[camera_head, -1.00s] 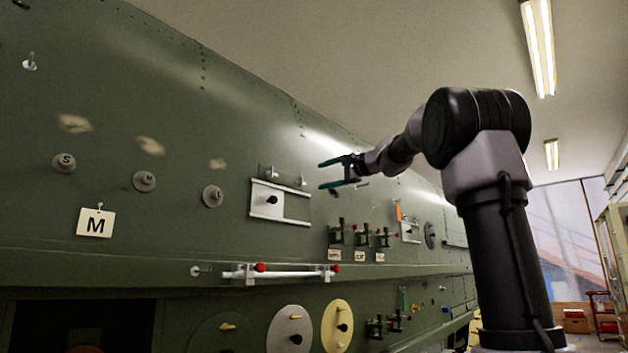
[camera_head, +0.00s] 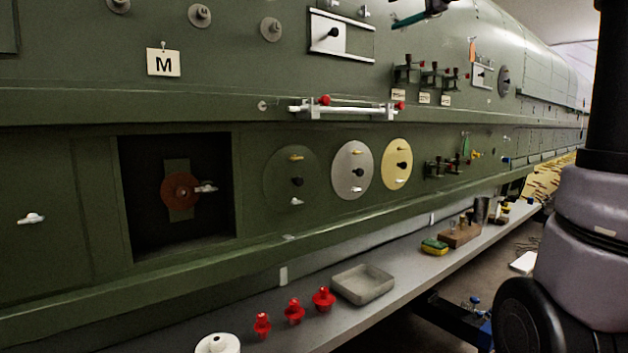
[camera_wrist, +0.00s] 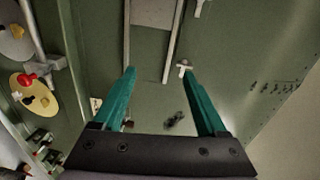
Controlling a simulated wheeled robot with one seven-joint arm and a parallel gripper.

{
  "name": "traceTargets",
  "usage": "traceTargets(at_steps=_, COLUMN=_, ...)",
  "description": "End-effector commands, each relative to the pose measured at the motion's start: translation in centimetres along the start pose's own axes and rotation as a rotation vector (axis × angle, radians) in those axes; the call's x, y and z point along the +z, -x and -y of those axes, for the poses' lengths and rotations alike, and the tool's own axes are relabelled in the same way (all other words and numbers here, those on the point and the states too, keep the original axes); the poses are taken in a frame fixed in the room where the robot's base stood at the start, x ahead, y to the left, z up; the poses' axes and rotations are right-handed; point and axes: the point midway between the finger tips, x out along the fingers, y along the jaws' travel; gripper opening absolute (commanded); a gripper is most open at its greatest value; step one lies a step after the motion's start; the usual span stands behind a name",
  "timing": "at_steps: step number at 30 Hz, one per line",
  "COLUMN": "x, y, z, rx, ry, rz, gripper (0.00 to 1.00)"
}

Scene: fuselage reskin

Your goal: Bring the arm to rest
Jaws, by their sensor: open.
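My gripper (camera_wrist: 159,72) is open and empty in the wrist view, with two teal fingers apart and the green fuselage skin beyond them. In the head view only part of my gripper (camera_head: 416,17) shows at the top edge, in front of the fuselage wall (camera_head: 220,70). It appears near the white-railed slide panel (camera_head: 327,36), to its right. Most of my arm is cut off above the head view, and part of my own body stands at the right.
A shelf (camera_head: 400,285) below the fuselage holds red knobs (camera_head: 294,312), a grey tray (camera_head: 363,284) and a sponge (camera_head: 434,246). A white bar with red knobs (camera_head: 345,108) juts from the wall. An open recess (camera_head: 140,195) lies at left. Discs with handles (camera_head: 397,164) sit mid-wall.

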Motion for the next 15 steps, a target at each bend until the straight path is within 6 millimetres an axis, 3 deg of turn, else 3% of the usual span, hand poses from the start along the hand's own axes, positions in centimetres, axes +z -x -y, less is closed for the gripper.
traceTargets(at_steps=1, x=2.0, y=1.0, z=-2.3, rx=0.061, ry=0.028, rz=0.004, gripper=0.75)
traceTargets(at_steps=6, x=8.4, y=5.0, z=-12.7, rx=0.319, ry=0.172, rz=0.022, gripper=0.75)
traceTargets(at_steps=12, x=14.5, y=11.2, z=-25.2, rx=0.597, ry=0.376, rz=0.062, gripper=0.75)
traceTargets(at_steps=15, x=16.4, y=14.2, z=-30.5, rx=0.71, ry=0.478, rz=0.084, gripper=0.75)
